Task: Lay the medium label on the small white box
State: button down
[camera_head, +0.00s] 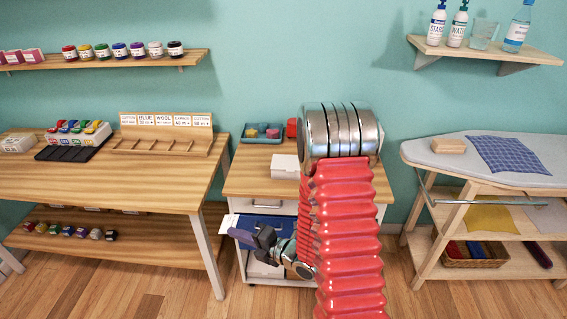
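A small white box (285,166) stands on the wooden top of the cart, just left of my red arm. Several white printed cards, with words such as BLUE and WOOL, line the back of a wooden rack (160,146) on the left table; I cannot tell whether one is the medium label. My gripper (238,233) is low in front of the cart, below and left of the white box. A small white piece (228,223) shows at its tip; I cannot tell whether it is held or behind. The finger gap is not clear.
The cart top (245,184) also holds a blue tray (263,133) at its back; its left front is clear. The left table (130,185) carries a black tray (66,153) and colored items. An ironing board (490,160) stands right. My arm hides part of the cart.

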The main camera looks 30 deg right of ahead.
aim_at(282, 161)
jog(key=z, duration=0.05)
jog(key=i, duration=0.9)
jog(key=u, duration=0.1)
